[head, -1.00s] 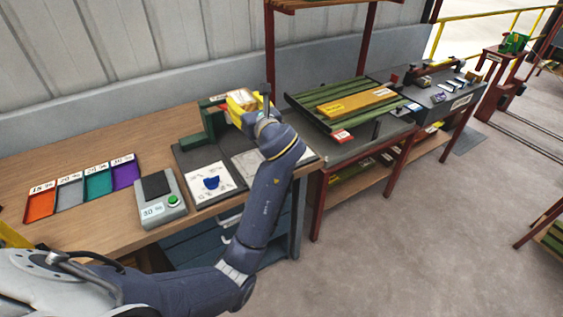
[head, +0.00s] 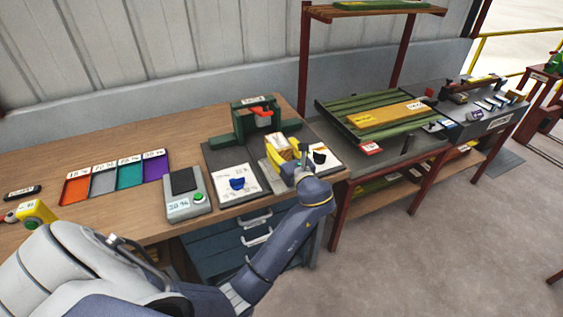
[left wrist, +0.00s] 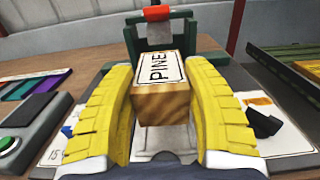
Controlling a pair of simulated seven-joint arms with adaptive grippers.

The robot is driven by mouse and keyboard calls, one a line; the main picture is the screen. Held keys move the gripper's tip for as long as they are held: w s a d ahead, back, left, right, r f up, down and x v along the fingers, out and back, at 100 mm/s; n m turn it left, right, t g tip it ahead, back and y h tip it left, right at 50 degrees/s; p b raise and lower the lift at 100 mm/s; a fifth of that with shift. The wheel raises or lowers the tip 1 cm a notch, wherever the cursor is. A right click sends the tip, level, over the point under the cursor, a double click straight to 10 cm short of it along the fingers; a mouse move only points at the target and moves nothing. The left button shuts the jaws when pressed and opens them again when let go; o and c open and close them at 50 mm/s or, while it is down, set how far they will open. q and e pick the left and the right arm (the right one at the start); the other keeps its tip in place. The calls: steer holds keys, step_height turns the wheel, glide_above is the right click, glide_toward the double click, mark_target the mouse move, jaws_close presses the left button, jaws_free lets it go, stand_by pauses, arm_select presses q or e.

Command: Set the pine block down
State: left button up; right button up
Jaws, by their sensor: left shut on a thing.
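The pine block (head: 279,144) is light wood with a white label reading "PINE". It sits between the yellow fingers of my left gripper (head: 284,152), which is shut on it. In the left wrist view the block (left wrist: 158,90) lies between both fingers (left wrist: 163,72), label up, its end grain facing the camera. In the head view it is over the right part of the dark mat (head: 215,158), in front of the green device. I cannot tell whether its underside touches the surface. My right gripper is not in view.
A green device with a red part (head: 262,117) stands behind the block. To the left are a printed sheet (head: 236,181), a grey meter with a green button (head: 188,194) and several coloured trays (head: 116,178). A green slatted rack (head: 380,118) stands right. Bare bench lies behind the trays.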

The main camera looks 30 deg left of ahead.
arm_select(q)
steer(key=shift+f, duration=2.9)
steer(key=shift+f, duration=0.1)
steer(key=o, duration=1.3)
